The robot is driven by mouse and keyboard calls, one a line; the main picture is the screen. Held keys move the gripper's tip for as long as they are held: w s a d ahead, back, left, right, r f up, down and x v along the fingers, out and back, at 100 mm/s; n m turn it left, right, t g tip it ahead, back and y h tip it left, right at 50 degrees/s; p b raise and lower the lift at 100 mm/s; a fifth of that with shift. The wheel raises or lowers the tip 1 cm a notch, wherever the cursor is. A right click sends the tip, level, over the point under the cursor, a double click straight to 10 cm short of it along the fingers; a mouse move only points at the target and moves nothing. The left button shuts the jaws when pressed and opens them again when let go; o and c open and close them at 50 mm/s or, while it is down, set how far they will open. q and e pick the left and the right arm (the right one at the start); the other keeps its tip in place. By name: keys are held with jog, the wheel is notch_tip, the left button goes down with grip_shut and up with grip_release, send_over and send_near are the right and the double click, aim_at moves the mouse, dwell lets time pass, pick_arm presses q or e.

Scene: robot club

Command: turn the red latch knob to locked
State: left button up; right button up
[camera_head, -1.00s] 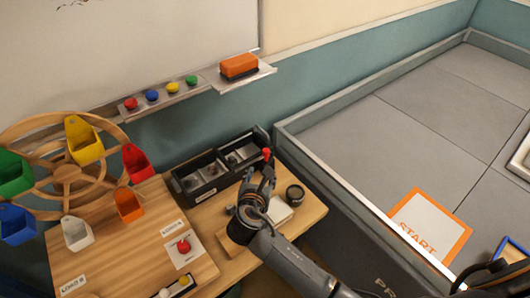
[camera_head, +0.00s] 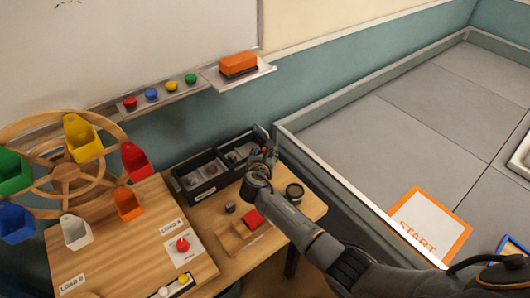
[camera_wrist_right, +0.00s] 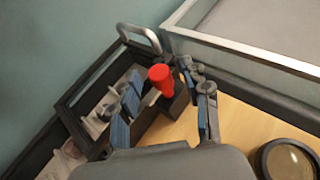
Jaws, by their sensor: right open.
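A red knob (camera_head: 182,245) sits on a white plate with small lettering on the wooden board at the left, apart from my grippers. My right gripper (camera_head: 263,147) is over the right end of the black box. In the wrist view, my right gripper (camera_wrist_right: 168,95) has its fingers spread. A red cylinder (camera_wrist_right: 161,78) at the box's end shows between them; contact cannot be told. My left gripper is not in view.
The black box (camera_head: 188,197) holds small grey parts. A wooden wheel with coloured bins (camera_head: 67,178) stands left. A walled arena (camera_head: 350,188) borders the right.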

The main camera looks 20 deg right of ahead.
jog(key=shift+w, duration=0.1)
grip_shut()
dwell(0.3)
jog(key=shift+w+a+f+m+g+h+b, duration=0.1)
jog(key=shift+m+g+h+b, duration=0.25)
jog(key=shift+m+h+b, duration=0.25)
jog(key=shift+a+f+m+g+h+b, duration=0.1)
jog(key=shift+m+g+h+b, duration=0.25)
jog(key=shift+m+h+b, duration=0.25)
jog(key=m+g+h+b, duration=0.1)
jog(key=m+b, duration=0.1)
jog(key=b, duration=0.1)
jog(key=m+g+h+b, duration=0.2)
jog(key=b, duration=0.2)
jog(key=m+g+h+b, duration=0.1)
jog(key=m+g+b, duration=0.1)
jog(key=b, duration=0.1)
jog(key=shift+w+a+h+b, duration=0.15)
jog(key=shift+w+h+b, duration=0.1)
jog(key=shift+h+b, duration=0.05)
jog(key=shift+r+m+g+b, duration=0.15)
jog(key=shift+m+g+b, duration=0.15)
jog(key=shift+g+b, duration=0.4)
